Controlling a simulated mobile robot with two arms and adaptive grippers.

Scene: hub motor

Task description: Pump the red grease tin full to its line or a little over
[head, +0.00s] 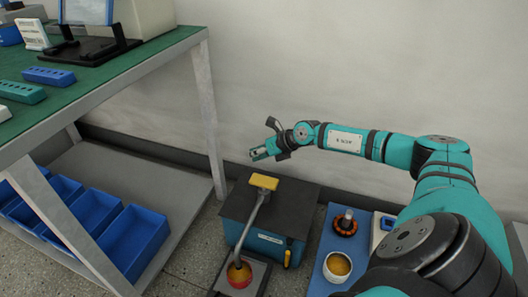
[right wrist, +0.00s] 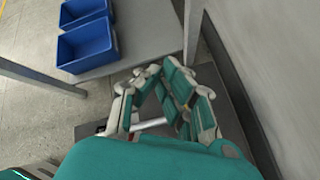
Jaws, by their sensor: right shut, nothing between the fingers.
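The red grease tin (head: 239,276) stands low at the front of the grease pump, under the end of the pump's grey curved spout (head: 252,222). The spout end hides part of its top, so I cannot tell the grease level or the line. The pump is a dark-topped blue box (head: 232,207) on the floor, with a yellow pad (head: 264,181) on top. My right gripper (head: 259,153) is shut and empty, above and behind the yellow pad and apart from it. Its fingers also show in the right wrist view (right wrist: 160,72). My left gripper is out of view.
A blue mat (head: 316,275) right of the pump holds a white tin of yellow grease (head: 338,266) and a black-and-orange part (head: 346,224). The green-topped bench (head: 110,70) stands at left, with blue bins (head: 138,240) on its lower shelf. The wall is close behind.

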